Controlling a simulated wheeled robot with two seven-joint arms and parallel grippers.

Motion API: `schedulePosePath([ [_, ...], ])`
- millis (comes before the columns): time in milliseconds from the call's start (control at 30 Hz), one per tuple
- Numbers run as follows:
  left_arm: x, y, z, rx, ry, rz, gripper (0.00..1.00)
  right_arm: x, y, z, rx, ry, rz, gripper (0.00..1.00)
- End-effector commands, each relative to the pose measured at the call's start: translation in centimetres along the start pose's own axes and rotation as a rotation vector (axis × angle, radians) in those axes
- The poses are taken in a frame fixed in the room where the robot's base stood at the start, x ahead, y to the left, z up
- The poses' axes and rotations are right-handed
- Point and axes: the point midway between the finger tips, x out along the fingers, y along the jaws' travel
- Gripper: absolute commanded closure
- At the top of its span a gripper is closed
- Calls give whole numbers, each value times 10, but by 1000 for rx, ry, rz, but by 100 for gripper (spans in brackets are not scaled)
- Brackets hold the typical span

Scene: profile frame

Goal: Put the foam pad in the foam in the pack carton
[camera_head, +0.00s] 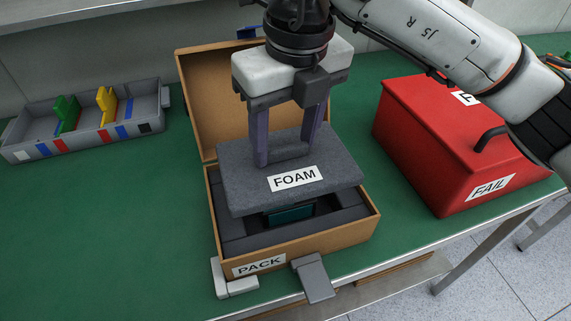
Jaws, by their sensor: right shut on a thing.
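The foam pad (245,192) is a flat dark grey slab with a white FOAM label. My right gripper (286,152) comes down from above and is shut on the pad's upper side. The pack carton (335,238) is an open brown box with a PACK label and its lid raised at the back. The pad is over the carton's opening, slightly tilted, and covers much of it. Dark grey foam (262,241) lines the carton inside, with a teal item (290,215) partly visible in its middle. Whether the pad touches the carton at the back is hidden. My left gripper is not in view.
A red FAIL box (425,150) with a black handle stands right of the carton. A grey tray (90,140) with coloured dividers is at the left. Grey and white blocks (313,277) sit at the carton's front. The green table (100,240) is clear at front left.

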Motion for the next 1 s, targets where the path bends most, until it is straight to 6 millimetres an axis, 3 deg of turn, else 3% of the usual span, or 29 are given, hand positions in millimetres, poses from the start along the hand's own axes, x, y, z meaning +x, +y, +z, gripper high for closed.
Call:
schedulePosePath([
  [100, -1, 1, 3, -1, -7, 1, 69, 19, 0, -4, 0, 1, 2, 67],
  [333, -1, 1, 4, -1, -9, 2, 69, 37, 0, -6, 0, 1, 1, 67],
  [500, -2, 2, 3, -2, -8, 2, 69, 61, 0, -10, 0, 2, 1, 67],
  [867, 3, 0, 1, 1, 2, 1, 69, 68, 0, -10, 0, -2, 0, 67],
  [900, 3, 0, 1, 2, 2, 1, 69, 68, 0, -10, 0, -2, 0, 44],
  [1000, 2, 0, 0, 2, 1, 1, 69, 66, 0, -10, 0, -1, 0, 27],
])
